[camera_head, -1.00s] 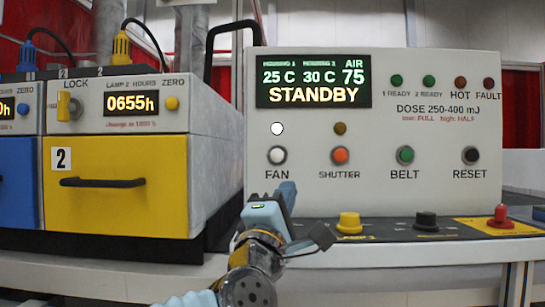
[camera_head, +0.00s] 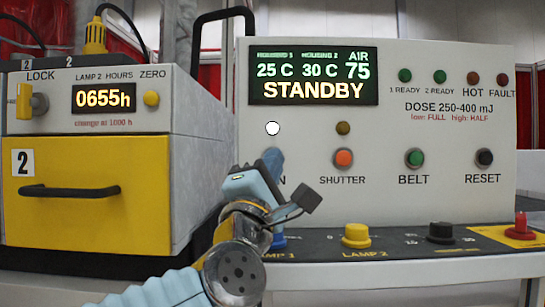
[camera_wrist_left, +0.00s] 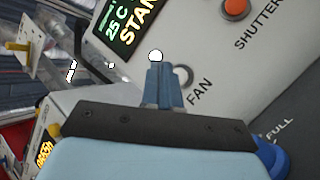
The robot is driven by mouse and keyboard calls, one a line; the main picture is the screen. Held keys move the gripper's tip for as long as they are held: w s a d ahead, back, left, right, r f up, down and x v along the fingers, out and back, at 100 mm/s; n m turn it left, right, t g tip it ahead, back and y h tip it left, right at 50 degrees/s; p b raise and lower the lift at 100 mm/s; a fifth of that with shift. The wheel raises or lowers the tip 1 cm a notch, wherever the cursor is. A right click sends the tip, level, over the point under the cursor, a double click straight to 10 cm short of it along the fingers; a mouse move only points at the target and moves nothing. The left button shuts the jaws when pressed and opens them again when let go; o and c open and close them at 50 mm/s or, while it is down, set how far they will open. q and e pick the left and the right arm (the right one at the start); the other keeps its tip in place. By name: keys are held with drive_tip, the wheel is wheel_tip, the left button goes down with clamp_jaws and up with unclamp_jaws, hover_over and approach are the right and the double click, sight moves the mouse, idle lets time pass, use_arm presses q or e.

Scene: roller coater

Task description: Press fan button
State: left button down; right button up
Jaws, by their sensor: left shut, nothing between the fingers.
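My left gripper (camera_head: 273,162) is shut and empty, its blue fingers pointing at the FAN position on the white control panel (camera_head: 440,205). In the head view its fingers cover the fan button and most of the FAN label. In the left wrist view the gripper (camera_wrist_left: 160,85) lies over the panel just beside the fan button (camera_wrist_left: 188,74), whose rim partly shows next to the FAN label. I cannot tell whether the fingertips touch the panel. The round lamp (camera_head: 273,128) above the fan button shines white. My right gripper is not in view.
The shutter (camera_head: 343,158), belt (camera_head: 414,157) and reset (camera_head: 484,157) buttons sit in a row to the right. A display (camera_head: 313,76) reads STANDBY. Below are a yellow knob (camera_head: 356,235), a black knob (camera_head: 440,233) and a red knob (camera_head: 521,227). A yellow drawer (camera_head: 90,220) stands left.

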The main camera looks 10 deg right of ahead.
use_arm(q)
drive_tip(key=w+d+p, duration=0.1)
drive_tip(key=w, duration=0.5)
drive_tip(key=shift+w+d, duration=0.2)
drive_tip(key=shift+w, duration=0.05)
idle(1.8)
drive_tip(key=shift+w, duration=0.45)
drive_tip(key=shift+w+d, duration=0.15)
drive_tip(key=shift+w, duration=0.25)
idle(0.5)
idle(0.3)
drive_tip(key=shift+s+a+b, duration=0.2)
drive_tip(key=shift+s+b, duration=0.25)
drive_tip(key=shift+s, duration=0.35)
